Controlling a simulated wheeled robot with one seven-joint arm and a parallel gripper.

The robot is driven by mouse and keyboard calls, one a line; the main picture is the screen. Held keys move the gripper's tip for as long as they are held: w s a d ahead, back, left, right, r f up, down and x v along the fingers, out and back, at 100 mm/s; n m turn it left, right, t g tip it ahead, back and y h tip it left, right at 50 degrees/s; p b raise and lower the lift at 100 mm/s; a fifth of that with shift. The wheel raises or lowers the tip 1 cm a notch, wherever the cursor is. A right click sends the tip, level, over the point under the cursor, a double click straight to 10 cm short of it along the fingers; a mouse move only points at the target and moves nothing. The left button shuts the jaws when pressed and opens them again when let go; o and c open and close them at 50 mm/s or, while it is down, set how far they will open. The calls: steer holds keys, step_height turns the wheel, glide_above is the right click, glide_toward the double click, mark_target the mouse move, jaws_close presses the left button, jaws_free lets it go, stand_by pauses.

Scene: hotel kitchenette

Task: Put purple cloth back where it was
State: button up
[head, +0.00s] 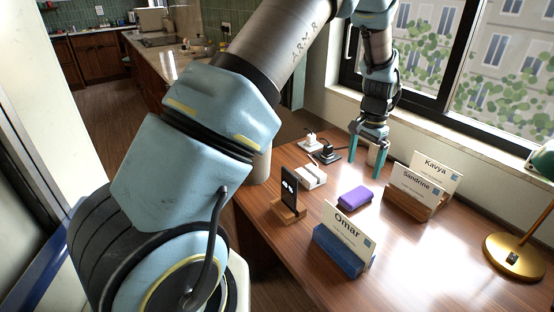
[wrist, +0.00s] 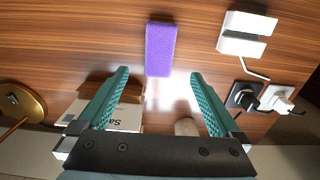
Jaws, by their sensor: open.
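The purple cloth (head: 355,199) is a small folded block lying flat on the wooden desk (head: 290,245), between the name card stands and the phone. In the wrist view the purple cloth (wrist: 160,48) shows beyond the fingertips, roughly centred between them. My gripper (head: 366,157) is open and empty above the back of the desk near the window. In the wrist view its two teal fingers (wrist: 158,80) are spread wide apart. The cloth is apart from the fingers.
An Omar card (head: 346,226) in a blue holder stands in front. Sandrine and Kavya cards (head: 416,186) in wooden holders stand right. A phone on a stand (head: 289,190), a white block (head: 311,177), plugs (head: 327,152) and a beige cup (head: 372,156) are nearby. A brass lamp (head: 514,256) is far right.

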steer(key=w+a+r+n, duration=0.1)
steer(key=a+r+n, duration=0.1)
steer(key=a, duration=0.4)
steer(key=w+a+r+n, duration=0.1)
steer(key=a+r, duration=0.2)
steer(key=a, duration=0.3)
steer(key=s+a+r+n, duration=0.1)
steer(key=s+a, duration=0.3)
steer(key=a, duration=0.4)
steer(key=s+a+r+n+t, duration=0.1)
steer(key=s+a+n, duration=0.3)
steer(key=a, duration=0.4)
steer(key=s+a+r+n, duration=0.3)
steer(key=s+a, duration=0.2)
steer(key=a, duration=0.3)
steer(key=shift+a+t, duration=0.25)
steer(key=shift+t, duration=0.05)
